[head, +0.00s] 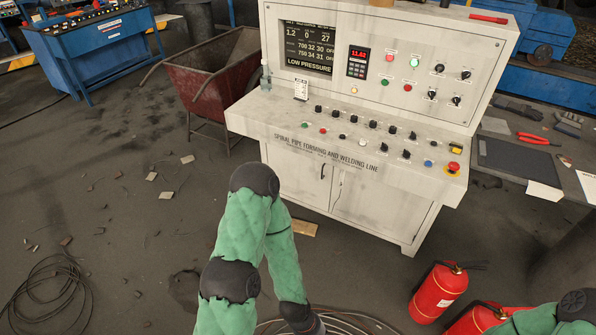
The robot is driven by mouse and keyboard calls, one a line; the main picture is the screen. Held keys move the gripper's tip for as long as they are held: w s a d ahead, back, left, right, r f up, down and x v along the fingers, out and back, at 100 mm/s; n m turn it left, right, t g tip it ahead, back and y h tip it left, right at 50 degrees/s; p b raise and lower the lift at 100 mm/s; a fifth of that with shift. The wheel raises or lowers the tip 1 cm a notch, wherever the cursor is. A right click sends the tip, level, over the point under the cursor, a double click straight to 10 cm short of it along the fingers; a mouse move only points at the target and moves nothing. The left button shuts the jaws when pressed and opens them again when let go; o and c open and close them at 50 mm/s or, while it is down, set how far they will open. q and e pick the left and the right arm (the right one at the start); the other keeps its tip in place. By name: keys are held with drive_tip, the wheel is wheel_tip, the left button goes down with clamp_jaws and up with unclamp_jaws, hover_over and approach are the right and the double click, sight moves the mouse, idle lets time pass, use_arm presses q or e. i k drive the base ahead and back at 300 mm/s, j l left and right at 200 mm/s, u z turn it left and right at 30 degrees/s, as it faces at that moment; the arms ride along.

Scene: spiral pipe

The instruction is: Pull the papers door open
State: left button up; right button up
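The grey-white control console has two cabinet doors below its sloped panel, a left door (298,172) and a right door (378,207). Both look shut. A dark handle (323,171) is on the left door, and a second handle (339,189) is near the left edge of the right door. I see no label telling which is the papers door. My green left arm rises in front of the console's left end and bends back down; its wrist meets the bottom edge and its gripper is out of frame. My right arm shows only at the bottom right corner, its gripper out of view.
Two red fire extinguishers (437,290) (478,320) stand on the floor at lower right. A coiled hose or cable (345,322) lies at bottom centre, another coil (47,292) at lower left. A rusty red wheelbarrow (209,85) stands left of the console. A workbench (557,160) is at right.

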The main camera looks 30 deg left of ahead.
sight(308, 181)
drive_tip(key=i+j+u, duration=0.35)
drive_tip(key=j, duration=0.35)
drive_tip(key=i+j+u, duration=0.35)
drive_tip(key=j, duration=0.25)
drive_tip(key=i+j+u, duration=0.35)
drive_tip(key=i+j, duration=0.15)
drive_tip(key=i, duration=0.1)
